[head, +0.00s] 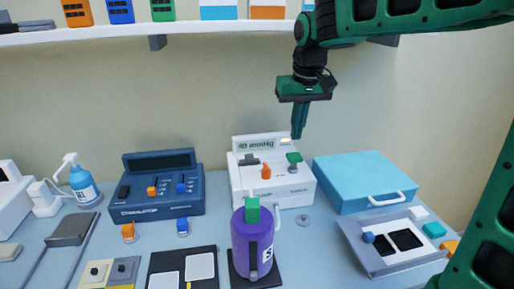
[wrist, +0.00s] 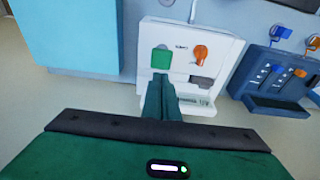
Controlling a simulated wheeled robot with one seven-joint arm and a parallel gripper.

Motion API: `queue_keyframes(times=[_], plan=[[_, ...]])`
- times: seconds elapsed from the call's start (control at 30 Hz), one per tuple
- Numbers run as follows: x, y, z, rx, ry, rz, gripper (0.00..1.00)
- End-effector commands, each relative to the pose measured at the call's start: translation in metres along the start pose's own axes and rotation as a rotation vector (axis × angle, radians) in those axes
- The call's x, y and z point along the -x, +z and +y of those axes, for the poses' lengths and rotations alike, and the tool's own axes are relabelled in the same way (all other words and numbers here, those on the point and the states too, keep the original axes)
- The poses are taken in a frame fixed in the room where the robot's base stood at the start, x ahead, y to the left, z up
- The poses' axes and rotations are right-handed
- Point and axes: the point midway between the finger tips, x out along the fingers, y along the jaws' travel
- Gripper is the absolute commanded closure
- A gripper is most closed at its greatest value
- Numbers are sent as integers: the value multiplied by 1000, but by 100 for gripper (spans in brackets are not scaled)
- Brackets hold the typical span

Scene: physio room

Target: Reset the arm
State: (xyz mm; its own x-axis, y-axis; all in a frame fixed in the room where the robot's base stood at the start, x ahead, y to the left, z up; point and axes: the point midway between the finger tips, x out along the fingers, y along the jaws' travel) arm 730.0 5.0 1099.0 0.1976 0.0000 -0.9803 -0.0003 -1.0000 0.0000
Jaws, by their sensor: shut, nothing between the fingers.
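My green arm reaches in from the upper right in the head view. My gripper (head: 299,134) points down, with its fingers together and nothing between them. It hangs in front of and above the white device (head: 300,198), whose display reads "40 mmHg". In the wrist view my gripper (wrist: 163,85) is also closed, and its tips appear close to the green knob (wrist: 160,57) of the white device (wrist: 183,28). I cannot tell from these views how far apart they are. An orange knob (wrist: 200,54) sits beside the green one.
A purple canister (head: 252,240) stands in front of the white device. A dark blue stimulator (head: 155,202) is to its left, a light blue case (head: 360,178) to its right. A shelf (head: 200,30) with boxes runs along the wall above.

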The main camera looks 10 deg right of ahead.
Motion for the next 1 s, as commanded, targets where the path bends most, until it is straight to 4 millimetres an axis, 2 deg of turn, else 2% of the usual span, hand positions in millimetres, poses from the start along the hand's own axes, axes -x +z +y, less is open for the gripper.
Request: queue_keyframes(times=[0.17,0.47,0.57,0.67,0.77,0.9,1.0], plan=[[9,-2,0,0,0,1,100],[10,-1,1,-1,1,0,100],[8,7,12,-21,10,-5,100],[4,32,42,-73,31,-22,100],[-2,74,82,-153,58,-49,100],[-15,150,134,-283,81,-95,100],[-27,207,159,-375,83,-129,100]])
